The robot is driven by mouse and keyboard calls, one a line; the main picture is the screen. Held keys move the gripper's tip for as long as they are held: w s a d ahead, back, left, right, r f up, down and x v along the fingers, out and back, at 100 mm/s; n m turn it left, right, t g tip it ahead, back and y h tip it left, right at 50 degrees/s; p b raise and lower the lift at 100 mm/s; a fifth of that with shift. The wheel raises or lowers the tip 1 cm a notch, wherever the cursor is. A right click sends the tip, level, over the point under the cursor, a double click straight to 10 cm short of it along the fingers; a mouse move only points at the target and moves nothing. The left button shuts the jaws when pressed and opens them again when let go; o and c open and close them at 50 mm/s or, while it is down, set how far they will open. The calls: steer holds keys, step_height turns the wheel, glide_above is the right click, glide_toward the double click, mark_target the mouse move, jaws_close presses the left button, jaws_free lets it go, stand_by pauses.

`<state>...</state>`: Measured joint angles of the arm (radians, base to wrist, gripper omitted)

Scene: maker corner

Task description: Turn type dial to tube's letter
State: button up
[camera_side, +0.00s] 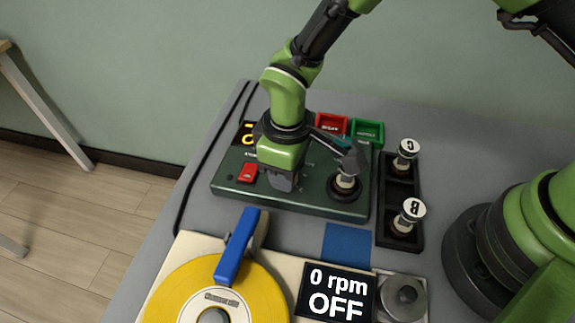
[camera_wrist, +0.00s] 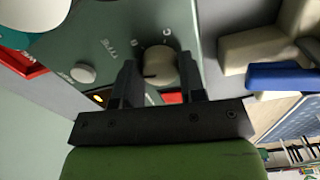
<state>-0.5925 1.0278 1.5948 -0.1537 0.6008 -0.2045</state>
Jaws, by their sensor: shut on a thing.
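The type dial (camera_wrist: 160,64) is a pale round knob on the dark green tester panel (camera_wrist: 112,25), with the word TYPE and the letters B and C printed near it. A dark mark shows on the knob; I cannot tell which letter it points to. My gripper (camera_wrist: 158,70) is shut on the dial, one finger on each side. In the side view my gripper (camera_side: 283,184) reaches down onto the tester (camera_side: 310,203) and hides the dial. A tube (camera_side: 345,182) stands in the tester's round socket; its top is covered by a part of my wrist, so its letter is hidden.
A black rack (camera_side: 386,222) at right holds tubes marked C (camera_side: 407,149) and B (camera_side: 412,210). Red (camera_side: 333,123) and green (camera_side: 368,132) bins stand behind. A red switch (camera_side: 247,172) is left of my gripper. In front are a yellow disc (camera_side: 200,285), blue handle and "0 rpm OFF" display (camera_side: 337,293).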

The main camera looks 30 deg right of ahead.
steer(key=shift+n, duration=0.9)
steer(key=o, duration=0.9)
step_height(320, 180, up, 10)
steer(key=shift+f, duration=0.1)
